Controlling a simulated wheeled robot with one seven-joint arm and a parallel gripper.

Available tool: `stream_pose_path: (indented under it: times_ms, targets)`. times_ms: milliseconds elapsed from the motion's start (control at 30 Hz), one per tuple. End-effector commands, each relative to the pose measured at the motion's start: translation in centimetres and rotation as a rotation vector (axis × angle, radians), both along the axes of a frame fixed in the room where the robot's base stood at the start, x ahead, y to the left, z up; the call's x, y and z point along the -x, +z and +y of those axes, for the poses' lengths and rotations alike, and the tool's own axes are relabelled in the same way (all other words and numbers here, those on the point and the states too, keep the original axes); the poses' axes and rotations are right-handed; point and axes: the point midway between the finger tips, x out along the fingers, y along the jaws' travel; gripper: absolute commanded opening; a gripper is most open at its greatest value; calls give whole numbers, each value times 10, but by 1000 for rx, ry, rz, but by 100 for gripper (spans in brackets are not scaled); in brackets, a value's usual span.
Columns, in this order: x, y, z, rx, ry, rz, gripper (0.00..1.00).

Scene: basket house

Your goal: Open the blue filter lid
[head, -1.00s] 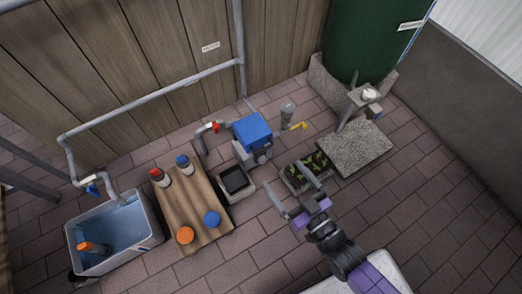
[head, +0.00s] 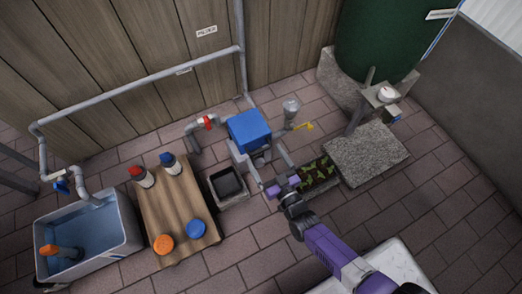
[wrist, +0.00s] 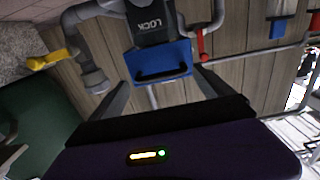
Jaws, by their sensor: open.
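The blue filter lid (head: 249,131) sits shut on top of the grey filter housing (head: 262,158), beside the wooden wall. In the wrist view the blue lid (wrist: 160,62) shows with a dark recess or handle on its face, and a dark part marked LOCK (wrist: 150,24) lies above it. My gripper (head: 268,160) is just in front of the filter, nearer to me than the lid. Its fingers are apart and empty. In the wrist view the open fingers (wrist: 161,78) flank the lower edge of the lid; I cannot tell whether they touch it.
A pipe with a red valve (head: 208,123) joins the filter on the left. A yellow-handled valve (head: 303,127) stands on its right. A planter (head: 318,175) and a stone slab (head: 368,153) lie right, a black-topped box (head: 228,185) and wooden table (head: 178,215) left.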

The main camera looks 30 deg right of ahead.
Motion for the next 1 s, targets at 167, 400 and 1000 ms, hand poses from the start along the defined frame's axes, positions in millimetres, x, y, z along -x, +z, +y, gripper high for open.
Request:
stream_pose_path:
  times_ms: [167, 400, 1000]
  targets:
    - [-25, -2, 1, -1, 1, -3, 91]
    - [-36, 0, 0, 0, 1, 0, 91]
    - [-35, 0, -1, 0, -1, 1, 12]
